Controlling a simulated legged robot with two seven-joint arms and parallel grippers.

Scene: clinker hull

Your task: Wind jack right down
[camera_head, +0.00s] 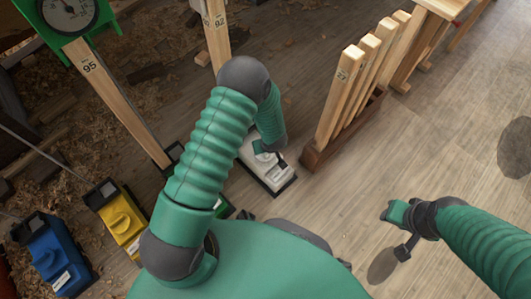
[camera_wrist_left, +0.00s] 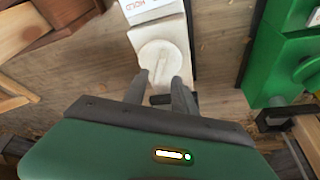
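A white jack (camera_head: 261,172) stands on the plank floor near the middle of the head view. In the left wrist view its pale top carries a round knob (camera_wrist_left: 160,58) with a raised bar, and lettering ending in "HOLD" shows above it. My left gripper (camera_wrist_left: 160,82) is over this jack, its two fingers apart at the near edge of the knob. A short dark bar (camera_wrist_left: 160,99) shows between the fingers; I cannot tell whether they touch the knob. My right gripper (camera_head: 395,230) is over bare floor at the right; its finger gap is unclear.
Yellow (camera_head: 122,222) and blue (camera_head: 50,255) jacks stand at the left; a green jack (camera_wrist_left: 280,60) is beside the white one. A wooden rack (camera_head: 318,155) holds upright numbered sticks. A dial gauge (camera_head: 68,12) tops a post marked 95.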

